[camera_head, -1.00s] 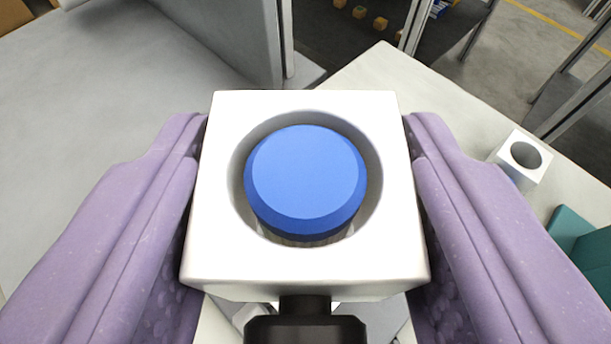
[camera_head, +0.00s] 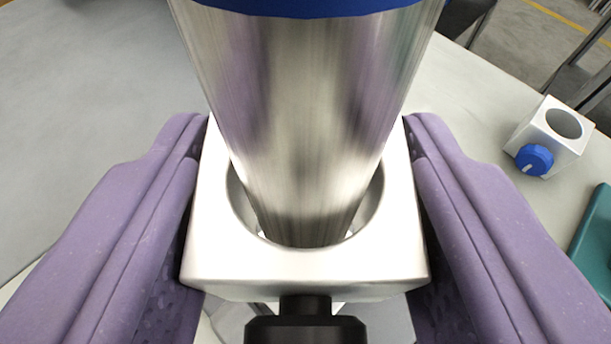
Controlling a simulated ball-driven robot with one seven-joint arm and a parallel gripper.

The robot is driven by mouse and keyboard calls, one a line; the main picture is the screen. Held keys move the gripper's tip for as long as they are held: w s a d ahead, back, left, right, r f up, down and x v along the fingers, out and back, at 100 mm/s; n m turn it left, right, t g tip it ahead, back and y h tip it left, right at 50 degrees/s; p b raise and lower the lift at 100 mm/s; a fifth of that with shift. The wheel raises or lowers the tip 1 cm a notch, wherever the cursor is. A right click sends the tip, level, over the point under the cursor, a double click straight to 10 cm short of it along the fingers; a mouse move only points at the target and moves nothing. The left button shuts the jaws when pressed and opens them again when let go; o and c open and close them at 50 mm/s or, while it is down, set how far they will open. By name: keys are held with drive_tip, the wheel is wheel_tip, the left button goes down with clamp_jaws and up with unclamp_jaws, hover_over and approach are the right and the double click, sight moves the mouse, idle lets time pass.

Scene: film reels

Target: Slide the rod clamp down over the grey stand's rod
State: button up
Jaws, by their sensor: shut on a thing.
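My gripper (camera_head: 305,215) is shut on the rod clamp (camera_head: 300,272), a white block with a round hole and a dark knob at its near side. The purple fingers press its left and right sides. A shiny metal rod (camera_head: 305,110) with a blue cap (camera_head: 310,5) passes through the clamp's hole and rises above it toward the camera. The stand's base is hidden below the clamp.
A second white block with a hole and a blue knob (camera_head: 548,135) stands on the pale table (camera_head: 480,85) at right. A teal object (camera_head: 597,235) lies at the right edge. The surface at left is clear.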

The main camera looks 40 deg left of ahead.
drive_tip(key=shift+f, duration=0.1)
idle(0.3)
drive_tip(key=shift+f+b, duration=1.65)
drive_tip(key=shift+f, duration=0.75)
drive_tip(key=o, duration=1.2)
drive_tip(key=shift+o, duration=0.2)
